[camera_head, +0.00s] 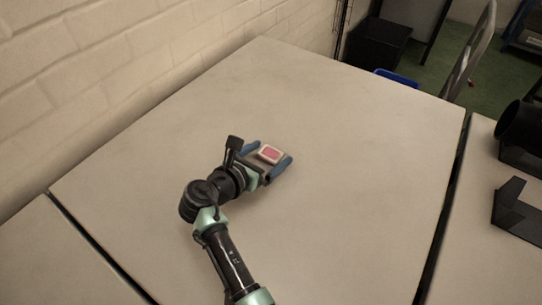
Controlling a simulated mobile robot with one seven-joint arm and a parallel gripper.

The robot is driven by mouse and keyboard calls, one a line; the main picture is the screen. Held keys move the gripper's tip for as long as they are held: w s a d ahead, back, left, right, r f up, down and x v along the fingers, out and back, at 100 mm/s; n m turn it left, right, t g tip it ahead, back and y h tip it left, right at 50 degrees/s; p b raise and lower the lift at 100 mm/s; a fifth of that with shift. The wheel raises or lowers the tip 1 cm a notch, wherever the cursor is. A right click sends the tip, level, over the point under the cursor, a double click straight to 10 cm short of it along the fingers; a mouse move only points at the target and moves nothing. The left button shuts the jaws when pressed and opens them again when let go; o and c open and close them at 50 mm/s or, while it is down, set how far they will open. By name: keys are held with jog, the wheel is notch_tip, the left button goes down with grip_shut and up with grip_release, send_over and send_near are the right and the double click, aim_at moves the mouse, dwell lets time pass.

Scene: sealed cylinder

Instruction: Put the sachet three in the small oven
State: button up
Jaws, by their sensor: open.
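A small sachet (270,153), pink with a pale border, shows at my gripper on the light table. My gripper (274,158) is open, with one blue finger on each side of the sachet. The fingers look apart from it. I cannot tell from this view whether the sachet lies on the table or how high the fingers are above it. I cannot make out a small oven in this view.
The light table (330,95) is otherwise bare around my arm. A white brick wall (120,60) runs along the left. A black cylinder (520,125) and a black angled part (515,205) are at the right. A chair (470,55) stands beyond the table.

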jog(key=shift+w, duration=0.1)
jog(key=c, duration=1.4)
